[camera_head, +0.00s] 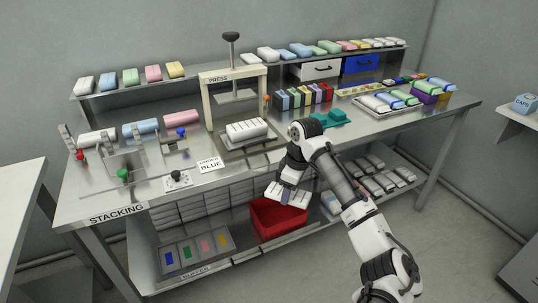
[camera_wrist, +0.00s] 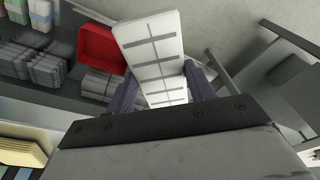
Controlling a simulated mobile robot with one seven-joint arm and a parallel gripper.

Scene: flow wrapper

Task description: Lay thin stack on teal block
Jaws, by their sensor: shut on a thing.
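My gripper (camera_head: 287,193) is shut on a thin white stack with dark lines across it. In the wrist view the stack (camera_wrist: 150,45) stands out between the two purple fingers of my gripper (camera_wrist: 160,92). In the head view the held stack is small and partly hidden by my gripper, in front of the bench edge, near the red bin. The teal block (camera_head: 330,118) lies on the bench top, right of the press, above and to the right of my gripper in the picture. The held stack is apart from it.
The red bin (camera_head: 279,218) sits on the lower shelf; it also shows in the wrist view (camera_wrist: 99,50). The press (camera_head: 234,92) has a white lined stack (camera_head: 247,130) under it. Several coloured upright packs (camera_head: 304,96) stand behind the teal block. Trays of packs lie farther right.

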